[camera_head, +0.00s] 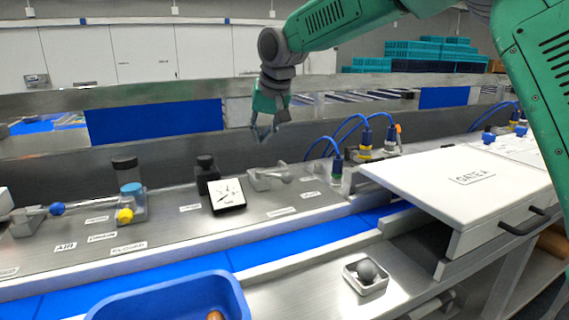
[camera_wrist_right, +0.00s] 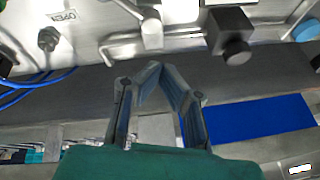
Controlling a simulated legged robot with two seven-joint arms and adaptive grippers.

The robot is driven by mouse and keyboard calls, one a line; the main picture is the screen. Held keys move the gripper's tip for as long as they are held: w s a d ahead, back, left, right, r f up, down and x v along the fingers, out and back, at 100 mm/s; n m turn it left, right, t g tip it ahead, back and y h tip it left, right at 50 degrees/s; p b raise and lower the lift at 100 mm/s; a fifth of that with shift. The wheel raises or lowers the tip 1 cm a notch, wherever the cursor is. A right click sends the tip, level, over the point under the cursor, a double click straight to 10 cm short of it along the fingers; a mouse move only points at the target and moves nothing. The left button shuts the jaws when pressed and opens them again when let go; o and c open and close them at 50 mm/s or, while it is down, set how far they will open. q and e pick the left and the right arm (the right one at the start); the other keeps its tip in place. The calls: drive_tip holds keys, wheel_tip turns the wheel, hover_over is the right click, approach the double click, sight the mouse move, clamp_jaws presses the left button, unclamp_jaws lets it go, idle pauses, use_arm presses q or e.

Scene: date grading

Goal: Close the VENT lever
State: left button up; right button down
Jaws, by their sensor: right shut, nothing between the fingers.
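My left gripper is out of view.
A blue-knobbed lever (camera_head: 57,209) stands at left near the AIR label. A dial gauge (camera_head: 227,195), black-capped fittings and blue-hosed connectors (camera_head: 365,140) flank the grey lever. A white GATE A cover (camera_head: 425,180) is at right. A blue tub (camera_head: 170,298) is in front.

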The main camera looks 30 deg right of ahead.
drive_tip(key=s+d+r+g+h, duration=0.1)
drive_tip(key=s+d+h, duration=0.1)
drive_tip(key=d, duration=0.4)
drive_tip(key=shift+n, duration=0.3)
drive_tip(key=x, duration=0.3)
drive_tip(key=p+x, duration=0.1)
drive_tip(key=x, duration=0.2)
drive_tip(key=p+x, duration=0.1)
drive_tip(key=x, duration=0.2)
drive_tip(key=shift+a, duration=0.4)
drive_tip(key=shift+f, duration=0.35)
drive_tip(key=s, duration=0.1)
drive_tip(key=s+p, duration=0.1)
drive_tip(key=shift+s+a+f, duration=0.25)
drive_tip(key=shift+s+a, duration=0.1)
drive_tip(key=shift+a, duration=0.05)
drive_tip(key=shift+s+a, duration=0.3)
drive_tip(key=shift+s, duration=0.05)
drive_tip(key=shift+w+a+f, duration=0.1)
drive_tip(key=shift+f, duration=0.05)
